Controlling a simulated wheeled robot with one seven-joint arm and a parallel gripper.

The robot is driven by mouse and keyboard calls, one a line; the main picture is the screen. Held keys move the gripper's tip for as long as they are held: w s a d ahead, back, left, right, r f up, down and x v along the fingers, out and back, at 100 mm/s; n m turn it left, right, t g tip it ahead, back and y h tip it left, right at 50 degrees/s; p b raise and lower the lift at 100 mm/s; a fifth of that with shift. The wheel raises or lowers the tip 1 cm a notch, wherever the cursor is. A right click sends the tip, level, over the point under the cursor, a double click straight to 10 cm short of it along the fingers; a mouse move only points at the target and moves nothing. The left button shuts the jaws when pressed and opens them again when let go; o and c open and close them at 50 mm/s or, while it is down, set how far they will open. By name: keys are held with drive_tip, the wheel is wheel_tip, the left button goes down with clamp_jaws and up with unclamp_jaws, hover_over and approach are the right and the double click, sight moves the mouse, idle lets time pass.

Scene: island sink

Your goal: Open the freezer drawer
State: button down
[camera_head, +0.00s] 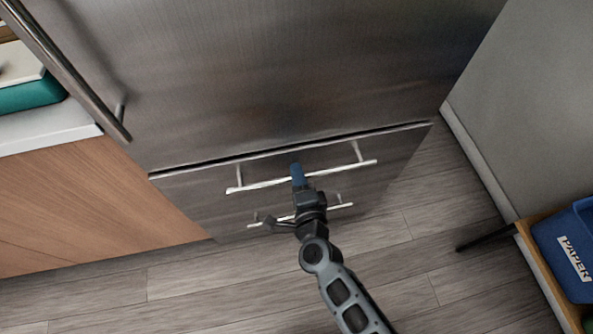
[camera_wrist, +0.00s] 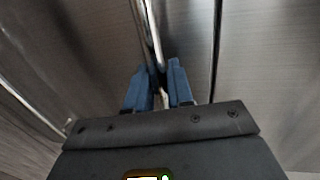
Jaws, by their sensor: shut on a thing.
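The freezer drawer (camera_head: 390,150) is a stainless-steel front under the tall fridge door (camera_head: 290,80). A thin dark gap runs along its top edge, and I see no opening into the drawer. Its horizontal bar handle (camera_head: 345,170) stands off the front on two posts. My gripper (camera_head: 297,172) is at the middle of this handle. In the wrist view, the blue fingers of my gripper (camera_wrist: 160,78) are on either side of the shiny handle bar (camera_wrist: 151,30), shut on it.
A second bar handle (camera_head: 340,206) lies lower down. A wooden cabinet (camera_head: 90,205) with a white counter adjoins on the left. A grey wall (camera_head: 535,110) and a blue paper bin (camera_head: 570,250) are on the right. The wood floor (camera_head: 180,285) in front is clear.

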drive_tip(key=f+b+v, duration=0.1)
drive_tip(key=f+v, duration=0.2)
drive_tip(key=v, duration=1.3)
drive_tip(key=s+f+b+v, duration=0.1)
drive_tip(key=f+v, duration=0.2)
drive_tip(key=v, duration=1.3)
drive_tip(key=shift+d, duration=0.15)
drive_tip(key=c, duration=1.2)
unclamp_jaws()
drive_tip(key=shift+o, duration=0.2)
drive_tip(key=b+v, duration=0.1)
drive_tip(key=v, duration=0.6)
drive_tip(key=shift+s, duration=0.4)
drive_tip(key=shift+d, duration=0.1)
